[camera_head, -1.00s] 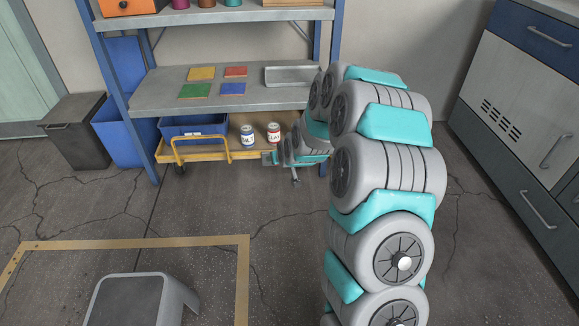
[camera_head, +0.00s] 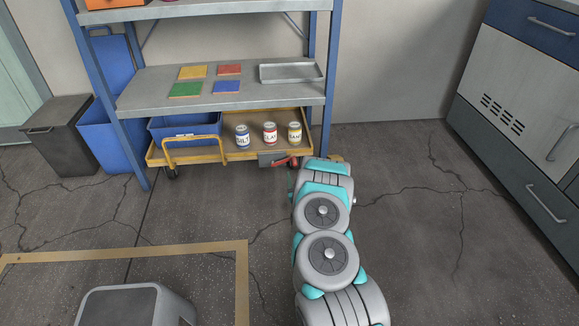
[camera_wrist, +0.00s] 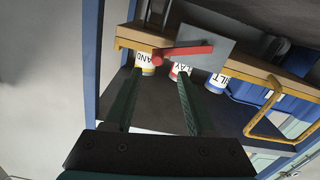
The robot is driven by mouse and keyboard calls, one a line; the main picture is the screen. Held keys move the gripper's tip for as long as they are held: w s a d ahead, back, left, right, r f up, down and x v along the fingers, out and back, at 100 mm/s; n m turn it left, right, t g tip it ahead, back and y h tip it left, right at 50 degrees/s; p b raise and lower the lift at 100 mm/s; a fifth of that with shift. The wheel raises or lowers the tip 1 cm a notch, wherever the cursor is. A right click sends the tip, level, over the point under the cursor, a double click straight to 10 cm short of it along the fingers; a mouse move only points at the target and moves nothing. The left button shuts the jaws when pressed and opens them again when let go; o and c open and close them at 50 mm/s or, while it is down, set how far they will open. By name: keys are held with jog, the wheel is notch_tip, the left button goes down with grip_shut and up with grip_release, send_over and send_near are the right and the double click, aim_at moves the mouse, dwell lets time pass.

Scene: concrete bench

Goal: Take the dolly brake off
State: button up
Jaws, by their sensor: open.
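The yellow dolly (camera_head: 190,157) stands on the floor under the lower shelf. A grey plate (camera_head: 270,159) on its front edge carries a red brake lever (camera_head: 284,162), partly hidden by my arm. In the wrist view the lever (camera_wrist: 188,51) lies across the grey plate (camera_wrist: 210,36), its rounded red end to the left. My gripper (camera_wrist: 160,82) is open and empty. Its two dark fingers point toward the dolly's front edge, with the lever just beyond the fingertips. I see no contact. In the head view my gripper is mostly hidden behind my arm.
The dolly carries a blue bin (camera_head: 185,128) and SILT (camera_head: 242,136), CLAY (camera_head: 270,133) and SAND (camera_head: 295,132) jars. A yellow handle (camera_head: 197,149) rises at its front. A blue shelf post (camera_head: 327,105) stands right of it. Floor to the right is clear.

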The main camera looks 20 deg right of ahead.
aim_at(295, 165)
jog(key=x, duration=0.3)
jog(key=b+x, duration=0.1)
jog(key=x, duration=0.3)
jog(key=shift+w+d+f, duration=0.15)
jog(key=shift+w+d, duration=0.1)
jog(key=shift+d, duration=0.05)
jog(key=shift+c, duration=0.2)
grip_shut()
dwell(0.3)
dwell(1.0)
